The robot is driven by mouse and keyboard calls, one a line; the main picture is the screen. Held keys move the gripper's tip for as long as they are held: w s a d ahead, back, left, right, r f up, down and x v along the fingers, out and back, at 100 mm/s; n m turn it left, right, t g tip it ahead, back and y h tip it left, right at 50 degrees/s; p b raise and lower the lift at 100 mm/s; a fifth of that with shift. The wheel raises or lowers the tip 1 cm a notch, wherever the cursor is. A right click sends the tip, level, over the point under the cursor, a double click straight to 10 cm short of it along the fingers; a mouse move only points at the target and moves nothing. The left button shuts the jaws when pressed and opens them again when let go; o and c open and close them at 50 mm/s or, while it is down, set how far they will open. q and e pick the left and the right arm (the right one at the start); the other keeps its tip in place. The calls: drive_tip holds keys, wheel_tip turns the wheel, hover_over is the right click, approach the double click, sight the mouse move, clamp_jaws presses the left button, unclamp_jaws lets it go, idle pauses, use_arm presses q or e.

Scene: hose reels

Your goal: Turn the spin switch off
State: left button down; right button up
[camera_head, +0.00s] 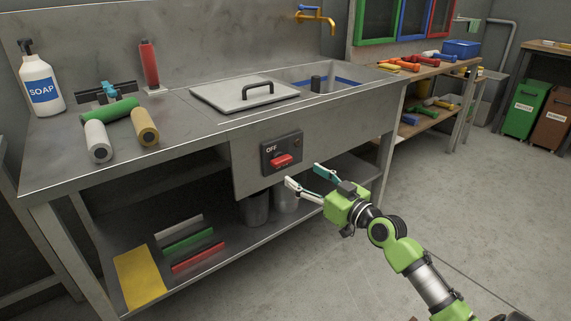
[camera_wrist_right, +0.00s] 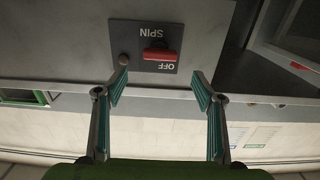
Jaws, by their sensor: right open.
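The spin switch is a dark plate (camera_head: 269,149) on the front panel of the sink bench, with a red handle (camera_head: 282,160) jutting out below the word OFF. In the right wrist view the plate (camera_wrist_right: 118,38) appears upside down, with the labels SPIN and OFF, the red handle (camera_wrist_right: 160,54) and a small round part beside it. My right gripper (camera_head: 304,175) is open and empty, just in front of and below the plate, apart from the handle. In the right wrist view its fingers (camera_wrist_right: 159,88) stand either side of the handle's line. My left gripper is not in view.
The bench top holds a soap bottle (camera_head: 42,82), rolls (camera_head: 97,141), a red bottle (camera_head: 150,66) and a lidded basin (camera_head: 246,94). Metal canisters (camera_head: 286,197) stand on the lower shelf behind my gripper.

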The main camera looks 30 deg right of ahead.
sight(285, 163)
drive_tip(key=w, duration=0.7)
drive_tip(key=shift+w+a+b, duration=0.3)
drive_tip(key=shift+w, duration=0.1)
drive_tip(key=shift+w+a, duration=0.1)
drive_tip(key=shift+w, duration=0.6)
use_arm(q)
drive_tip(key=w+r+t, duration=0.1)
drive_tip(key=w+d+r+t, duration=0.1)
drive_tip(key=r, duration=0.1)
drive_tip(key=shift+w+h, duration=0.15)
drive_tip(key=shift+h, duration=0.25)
use_arm(e)
drive_tip(key=c, duration=1.1)
